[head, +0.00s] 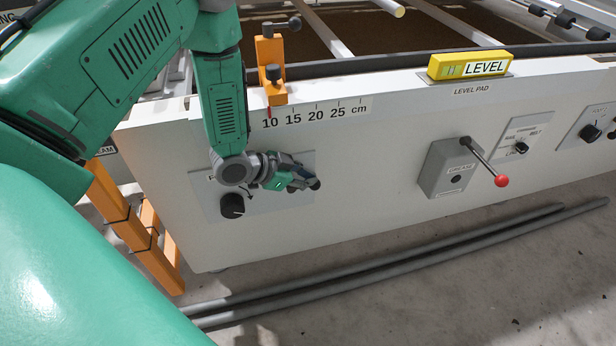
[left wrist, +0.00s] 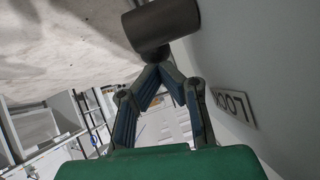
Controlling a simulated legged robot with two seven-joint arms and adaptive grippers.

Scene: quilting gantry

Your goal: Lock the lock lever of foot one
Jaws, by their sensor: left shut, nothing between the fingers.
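My left gripper (head: 308,181) is in front of the white front panel, over a light grey plate (head: 297,158) with a black knob (head: 232,205) at its lower left. The fingers are shut and empty. In the left wrist view the fingertips (left wrist: 160,70) come together just below a dark cylinder (left wrist: 162,28), which looks like the lock lever's end; whether they touch it I cannot tell. A sign reading LOCK (left wrist: 231,106), seen mirrored or turned, is on the pale panel to the right. The gripper hides much of the plate in the head view. My right gripper is out of view.
The panel carries a centimetre scale (head: 315,112), an orange clamp (head: 270,75), a yellow level (head: 469,66) and a grey box (head: 447,170) with a red-tipped lever (head: 501,181). Grey tubes (head: 400,256) lie on the floor. Orange posts (head: 130,225) stand at the left.

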